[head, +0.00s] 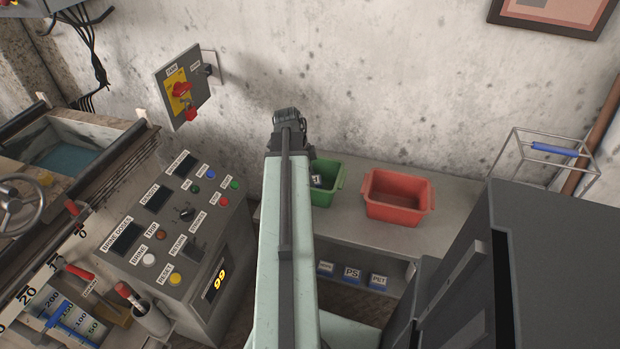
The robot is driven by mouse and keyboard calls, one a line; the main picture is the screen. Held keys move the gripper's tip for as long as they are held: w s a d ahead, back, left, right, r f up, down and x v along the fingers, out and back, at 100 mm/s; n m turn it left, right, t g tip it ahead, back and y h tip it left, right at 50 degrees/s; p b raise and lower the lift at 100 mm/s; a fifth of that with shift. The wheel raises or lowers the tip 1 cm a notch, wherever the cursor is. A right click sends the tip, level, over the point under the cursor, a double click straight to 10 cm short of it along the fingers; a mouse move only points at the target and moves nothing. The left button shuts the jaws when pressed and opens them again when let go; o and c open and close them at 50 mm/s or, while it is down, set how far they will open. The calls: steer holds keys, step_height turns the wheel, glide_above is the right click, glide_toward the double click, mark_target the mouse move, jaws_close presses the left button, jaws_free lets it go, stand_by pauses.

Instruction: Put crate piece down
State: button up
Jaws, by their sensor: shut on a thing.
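My gripper (288,118) is at the far end of my pale green arm, seen from behind, in front of the wall and above the back edge of the bench. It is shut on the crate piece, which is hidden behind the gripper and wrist. A green crate (327,194) stands on the bench just right of my arm, partly covered by it. A small dark piece with a white label (317,180) shows at the green crate's left side. A red crate (398,212) stands to its right and looks empty.
A grey control panel (158,262) with buttons is left of my arm. A switch box (186,88) sticks out from the wall. Labelled bins (352,276) sit under the bench (450,195). A dark cabinet (560,240) fills the right. The bench right of the red crate is clear.

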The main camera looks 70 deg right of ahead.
steer(key=shift+f+b, duration=0.35)
steer(key=shift+f, duration=0.15)
steer(key=shift+r, duration=0.1)
steer(key=o, duration=1.4)
steer(key=shift+r+p, duration=0.65)
steer(key=shift+p, duration=0.05)
steer(key=p+v, duration=1.1)
steer(key=v, duration=0.1)
steer(key=shift+f, duration=0.1)
